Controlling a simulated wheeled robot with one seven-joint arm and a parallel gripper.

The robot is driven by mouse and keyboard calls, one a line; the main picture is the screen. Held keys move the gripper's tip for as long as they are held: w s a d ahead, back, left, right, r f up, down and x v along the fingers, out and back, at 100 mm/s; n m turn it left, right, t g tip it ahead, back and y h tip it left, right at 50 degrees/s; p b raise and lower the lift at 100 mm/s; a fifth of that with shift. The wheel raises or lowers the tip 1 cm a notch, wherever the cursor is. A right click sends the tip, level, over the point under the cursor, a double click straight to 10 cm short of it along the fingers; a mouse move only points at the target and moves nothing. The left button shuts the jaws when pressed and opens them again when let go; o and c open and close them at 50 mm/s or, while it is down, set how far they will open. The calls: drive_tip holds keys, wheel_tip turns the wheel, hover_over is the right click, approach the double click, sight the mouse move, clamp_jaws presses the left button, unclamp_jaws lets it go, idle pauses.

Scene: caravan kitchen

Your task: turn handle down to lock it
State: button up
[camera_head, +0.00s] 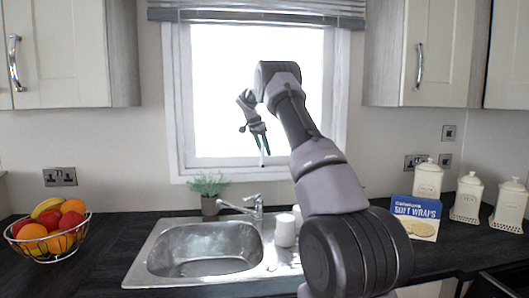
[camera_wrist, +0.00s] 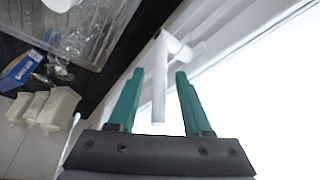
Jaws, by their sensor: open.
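The white window handle (camera_wrist: 158,85) shows in the wrist view, its lever between my two green fingers and its free end toward my palm. Its pivot sits on the window frame, just past the fingertips. My gripper (camera_wrist: 160,74) is open, with a gap visible on both sides of the lever, and I see no clear contact. In the head view my gripper (camera_head: 262,146) points downward in front of the lower window pane. There the handle is small and pale against the bright glass and partly hidden by the fingers.
Below the window are a metal sink (camera_head: 165,271), a tap (camera_head: 255,207) and a potted plant (camera_head: 209,190). A fruit basket (camera_head: 50,257) stands left. Wall cabinets (camera_head: 60,55) flank the window.

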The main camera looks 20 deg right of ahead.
drive_tip(key=shift+d+f, duration=0.15)
drive_tip(key=shift+f, duration=0.3)
clamp_jaws()
drive_tip(key=shift+r, duration=0.1)
idle(1.1)
